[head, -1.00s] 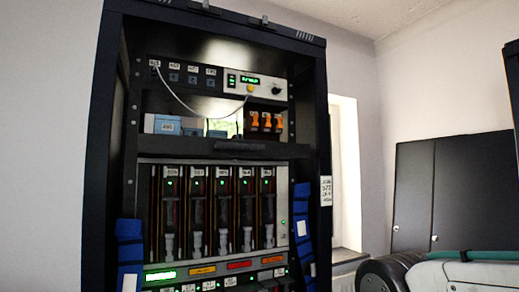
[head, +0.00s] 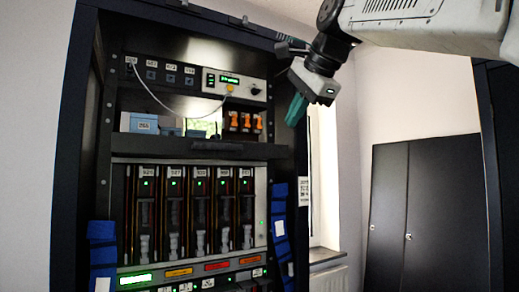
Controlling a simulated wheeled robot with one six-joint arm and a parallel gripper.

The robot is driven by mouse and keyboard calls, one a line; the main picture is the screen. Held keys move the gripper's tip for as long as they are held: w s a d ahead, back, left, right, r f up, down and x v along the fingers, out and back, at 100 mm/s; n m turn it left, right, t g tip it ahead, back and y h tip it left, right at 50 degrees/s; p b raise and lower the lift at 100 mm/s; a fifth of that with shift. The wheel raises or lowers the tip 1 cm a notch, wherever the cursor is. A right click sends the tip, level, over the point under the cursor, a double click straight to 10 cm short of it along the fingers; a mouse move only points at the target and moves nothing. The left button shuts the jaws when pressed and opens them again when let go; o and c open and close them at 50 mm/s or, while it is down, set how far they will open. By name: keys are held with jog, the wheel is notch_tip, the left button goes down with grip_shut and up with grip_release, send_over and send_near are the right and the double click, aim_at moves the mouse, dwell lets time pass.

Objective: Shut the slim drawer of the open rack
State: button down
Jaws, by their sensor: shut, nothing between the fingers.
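The open rack (head: 68,170) is a tall black frame with no door across its front. Its slim drawer (head: 145,149) appears as a thin dark panel with a small black handle (head: 205,145) in the middle. It seems to stand out a little, but I cannot tell exactly how far. My gripper (head: 293,122), with teal fingers pointing down, is shut and empty. It appears in front of the rack's right post, to the right of the drawer and a little higher, apart from the handle.
Blue boxes (head: 139,123) and orange-topped items (head: 245,122) sit above the drawer. A white cable hangs from the upper panel (head: 231,84). Slim lit modules (head: 171,205) stand below. Blue straps (head: 102,244) hang at both sides. A black cabinet (head: 425,215) stands right.

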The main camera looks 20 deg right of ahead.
aim_at(267, 150)
jog(key=x, duration=0.4)
jog(key=w+r+x, duration=0.1)
jog(key=x, duration=0.7)
jog(key=shift+w+a+r, duration=0.15)
jog(key=shift+w, duration=0.55)
jog(key=w, duration=0.9)
jog(key=shift+a, duration=0.4)
jog(key=shift+s, duration=0.1)
